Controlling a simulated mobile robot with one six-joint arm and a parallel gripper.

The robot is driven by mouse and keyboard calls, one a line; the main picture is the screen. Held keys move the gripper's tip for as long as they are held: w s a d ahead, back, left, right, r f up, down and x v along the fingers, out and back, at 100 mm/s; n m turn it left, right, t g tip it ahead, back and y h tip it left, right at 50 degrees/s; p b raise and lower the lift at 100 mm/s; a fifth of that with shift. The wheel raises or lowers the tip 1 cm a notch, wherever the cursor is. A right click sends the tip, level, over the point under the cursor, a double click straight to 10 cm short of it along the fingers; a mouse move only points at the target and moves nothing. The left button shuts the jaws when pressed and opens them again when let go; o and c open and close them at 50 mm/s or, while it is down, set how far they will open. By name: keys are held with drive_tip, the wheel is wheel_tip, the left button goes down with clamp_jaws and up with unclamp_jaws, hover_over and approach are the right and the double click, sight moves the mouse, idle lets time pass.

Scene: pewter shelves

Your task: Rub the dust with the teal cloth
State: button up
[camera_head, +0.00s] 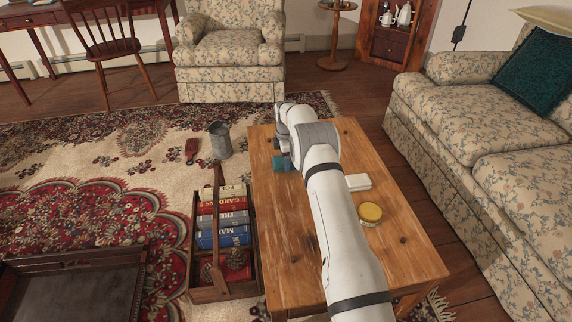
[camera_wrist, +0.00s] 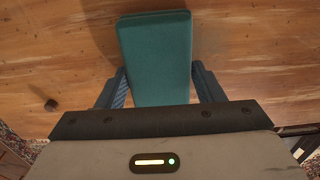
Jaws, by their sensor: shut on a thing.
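The teal cloth (camera_wrist: 154,60) is a folded block held between the two fingers of my gripper (camera_wrist: 160,88) in the wrist view. My gripper is shut on it over the wooden table (camera_head: 400,255). In the head view a bit of the cloth (camera_head: 282,163) shows at the table's left side, below my wrist, which hides most of my gripper (camera_head: 284,154). The cloth is at or just above the tabletop; I cannot tell if it touches. I cannot make out any dust; my arm covers part of the table.
On the table, right of my arm, are a white block (camera_head: 358,182) and a round yellow tin (camera_head: 371,212). A wooden crate of books (camera_head: 194,240), a metal cup (camera_head: 220,140) and a brush (camera_head: 192,150) are on the rug left of it. A sofa (camera_head: 455,110) stands right.

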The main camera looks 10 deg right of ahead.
drive_tip(key=shift+w, duration=0.1)
idle(0.3)
drive_tip(key=shift+r+p, duration=1.7)
drive_tip(key=shift+r, duration=1.25)
drive_tip(key=shift+r, duration=0.1)
drive_tip(key=shift+r+p, duration=1.15)
drive_tip(key=shift+r, duration=0.35)
